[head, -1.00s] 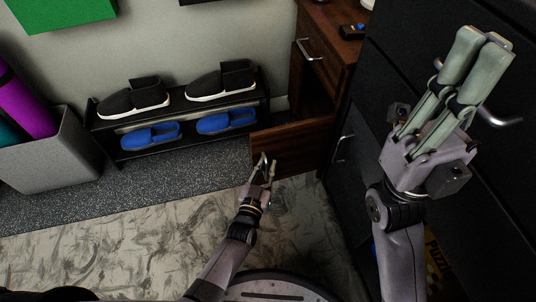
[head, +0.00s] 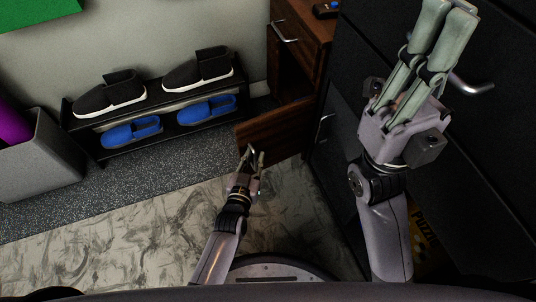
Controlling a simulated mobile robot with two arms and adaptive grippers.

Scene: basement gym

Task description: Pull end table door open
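The end table (head: 311,50) is dark brown wood, at the upper middle of the head view. Its lower door (head: 272,130) stands swung out to the left, with a dark opening (head: 283,84) behind it. My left gripper (head: 255,154) is at the door's near face, by its lower left edge. Its two fingertips show slightly apart; the door handle is hidden or too small to make out, so the grip on it is unclear. My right gripper (head: 450,12) is raised at the upper right, empty, its fingers side by side and pointing up, away from the door.
A shoe rack (head: 150,117) with black and blue shoes stands along the wall, left of the door. A grey bin (head: 42,160) is at far left. Black cabinets (head: 345,85) stand close on the right. The floor (head: 130,240) left of my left arm is clear.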

